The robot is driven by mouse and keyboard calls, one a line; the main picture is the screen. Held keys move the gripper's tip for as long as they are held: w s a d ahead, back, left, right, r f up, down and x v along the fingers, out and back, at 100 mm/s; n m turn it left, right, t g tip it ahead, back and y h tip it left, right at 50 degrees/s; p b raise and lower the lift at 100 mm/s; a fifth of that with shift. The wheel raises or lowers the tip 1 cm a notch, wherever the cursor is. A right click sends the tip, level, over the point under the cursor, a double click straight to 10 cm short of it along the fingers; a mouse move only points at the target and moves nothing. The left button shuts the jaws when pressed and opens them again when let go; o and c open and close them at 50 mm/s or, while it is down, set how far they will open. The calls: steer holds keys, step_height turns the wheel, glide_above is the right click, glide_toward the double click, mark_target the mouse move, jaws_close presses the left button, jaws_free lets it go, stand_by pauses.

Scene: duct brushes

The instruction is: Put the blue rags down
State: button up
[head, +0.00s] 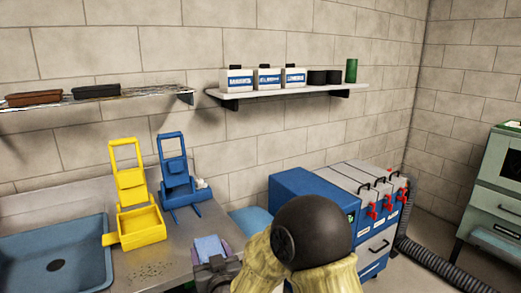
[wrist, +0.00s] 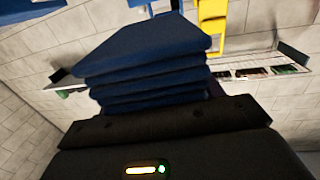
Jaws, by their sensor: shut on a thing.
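The blue rags (wrist: 150,45) are a folded stack, which fills the middle of the wrist view just beyond my gripper (wrist: 170,118). In the head view the rags (head: 208,247) show as a light blue patch at the tip of my gripper (head: 214,262), with a purple edge beside them. My gripper is shut on the rags. They appear in front of the metal counter (head: 150,268); whether they touch it cannot be told. The fingertips are mostly hidden by the rags and the gripper body.
A yellow wringer (head: 140,225) and a blue one (head: 175,180) stand on the counter, right of the blue sink (head: 50,255). A blue machine (head: 300,195) with grey units stands at right. Wall shelves hold bottles (head: 268,78) and brushes (head: 35,98). Counter in front of the wringers is bare.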

steer(key=d+f+m+h, duration=0.2)
steer(key=d+f+h, duration=0.2)
steer(key=d, duration=0.5)
steer(key=d+f+m+h, duration=0.3)
steer(key=d+f+h, duration=0.1)
steer(key=d+f, duration=0.5)
steer(key=d+f+m+h, duration=0.3)
steer(key=d+f, duration=0.3)
steer(key=d, duration=0.4)
steer(key=shift+d+f+t+h, duration=0.25)
steer(key=shift+t+h, duration=0.05)
steer(key=shift+h, duration=0.3)
steer(key=shift+f, duration=0.1)
steer(key=shift+d+r, duration=0.1)
steer(key=shift+r, duration=0.2)
steer(key=shift+p, duration=0.45)
steer(key=r+n+y+p, duration=0.1)
steer(key=p, duration=0.4)
steer(key=w+r+n+y+p, duration=0.1)
steer(key=r+y+p, duration=0.1)
steer(key=p, duration=0.2)
steer(key=w+r+n+y+p, duration=0.1)
steer(key=y+p, duration=0.1)
steer(key=p, duration=0.3)
steer(key=shift+w+r+t+p, duration=0.1)
steer(key=shift+r+t+p, duration=0.2)
steer(key=shift+t, duration=0.1)
